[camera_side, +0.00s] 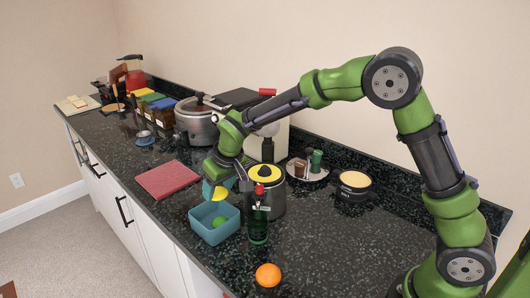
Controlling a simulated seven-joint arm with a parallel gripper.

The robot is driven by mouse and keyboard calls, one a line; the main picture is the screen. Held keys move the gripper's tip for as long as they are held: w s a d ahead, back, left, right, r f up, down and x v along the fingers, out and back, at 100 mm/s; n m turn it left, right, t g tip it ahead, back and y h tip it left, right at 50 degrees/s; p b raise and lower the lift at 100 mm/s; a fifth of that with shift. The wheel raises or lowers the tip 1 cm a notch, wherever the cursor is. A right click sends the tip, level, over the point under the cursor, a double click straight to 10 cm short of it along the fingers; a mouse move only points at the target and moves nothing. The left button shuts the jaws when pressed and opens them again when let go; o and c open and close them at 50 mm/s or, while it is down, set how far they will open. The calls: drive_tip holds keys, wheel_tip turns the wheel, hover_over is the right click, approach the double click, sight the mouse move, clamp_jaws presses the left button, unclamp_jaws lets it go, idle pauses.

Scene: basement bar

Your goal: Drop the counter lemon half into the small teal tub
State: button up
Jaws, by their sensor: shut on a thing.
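My gripper (217,184) points down over the counter and is shut on the yellow lemon half (219,194). The lemon half is above the back part of a teal tub (226,235), apart from its floor. The tub is open-topped and squarish, near the front edge. A green round fruit (219,222) lies in it. A patch of teal shows around my fingers; I cannot tell what it belongs to. The fingertips are partly hidden.
A green bottle (258,222) with a red top stands right of the tub, before a steel canister (274,192) with a yellow lid. An orange (268,275) lies near the front edge. A red board (169,179) lies to the left. The counter at right front is clear.

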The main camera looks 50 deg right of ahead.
drive_tip(key=o, duration=1.2)
drive_tip(key=v, duration=1.6)
drive_tip(key=shift+s+r, duration=0.1)
drive_tip(key=shift+r, duration=0.3)
drive_tip(key=s+d+m+t, duration=0.1)
drive_tip(key=s+d, duration=0.1)
drive_tip(key=s, duration=0.5)
drive_tip(key=s+d+f+m+y, duration=0.1)
drive_tip(key=s+d, duration=0.1)
drive_tip(key=s, duration=0.5)
drive_tip(key=s+d+f+m+t+y, duration=0.1)
drive_tip(key=s+d+m, duration=0.1)
drive_tip(key=s, duration=0.5)
drive_tip(key=shift+s+d+f+t, duration=0.2)
drive_tip(key=shift+d+t, duration=0.1)
drive_tip(key=shift+d, duration=0.15)
